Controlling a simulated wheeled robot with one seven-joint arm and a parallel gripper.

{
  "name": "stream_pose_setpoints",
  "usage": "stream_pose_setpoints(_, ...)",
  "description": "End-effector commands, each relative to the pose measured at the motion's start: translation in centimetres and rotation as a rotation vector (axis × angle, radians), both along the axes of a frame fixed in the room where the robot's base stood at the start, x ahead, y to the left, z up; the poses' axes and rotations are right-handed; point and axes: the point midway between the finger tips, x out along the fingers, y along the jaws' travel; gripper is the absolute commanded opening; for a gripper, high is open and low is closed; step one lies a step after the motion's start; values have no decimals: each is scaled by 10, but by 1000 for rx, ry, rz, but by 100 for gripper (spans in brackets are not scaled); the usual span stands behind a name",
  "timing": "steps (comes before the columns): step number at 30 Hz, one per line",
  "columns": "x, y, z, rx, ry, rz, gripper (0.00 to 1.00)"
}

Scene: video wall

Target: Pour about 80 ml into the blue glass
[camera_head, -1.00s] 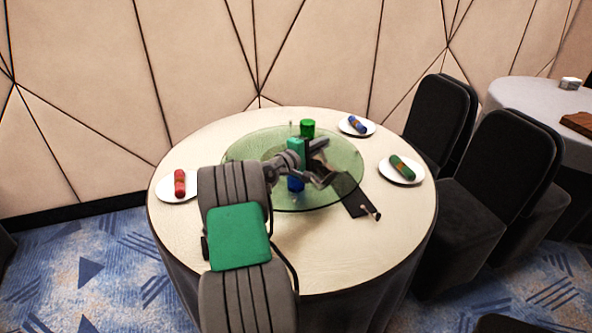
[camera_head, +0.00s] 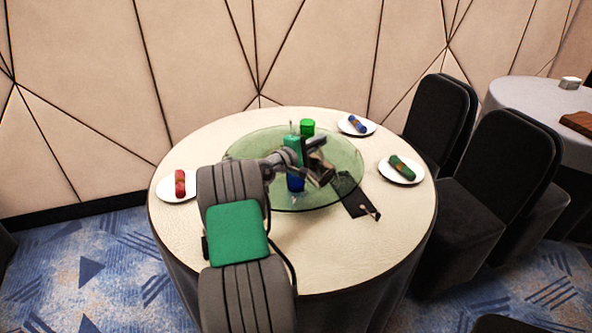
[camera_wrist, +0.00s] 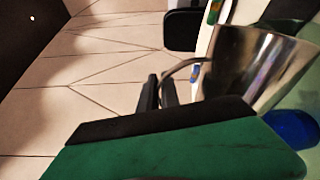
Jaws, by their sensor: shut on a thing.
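The blue glass (camera_head: 295,184) stands on the glass turntable (camera_head: 260,188), partly hidden by my arm. It also shows at the lower right of the wrist view (camera_wrist: 293,128). My gripper (camera_wrist: 160,94) is shut on the handle of a shiny metal jug (camera_wrist: 245,68). In the head view my gripper (camera_head: 315,146) and the jug (camera_head: 322,172) are just right of and above the blue glass. The jug looks tilted; the exact angle is unclear. Its contents, and any liquid in the glass, are not visible.
A green glass (camera_head: 307,127) stands at the back of the turntable. White plates with rolled napkins lie left (camera_head: 170,190), back right (camera_head: 345,128) and right (camera_head: 410,179). A dark flat item (camera_head: 355,203) lies at the turntable's right edge. The front of the table is clear.

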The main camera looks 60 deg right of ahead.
Motion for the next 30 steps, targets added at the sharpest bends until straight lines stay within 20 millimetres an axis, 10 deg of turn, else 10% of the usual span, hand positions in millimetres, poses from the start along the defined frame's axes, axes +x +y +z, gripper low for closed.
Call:
stream_pose_setpoints(26, 10, -4, 4, 16, 50, 0, 0)
stream_pose_setpoints(30, -28, 10, -24, -51, -137, 1, 0)
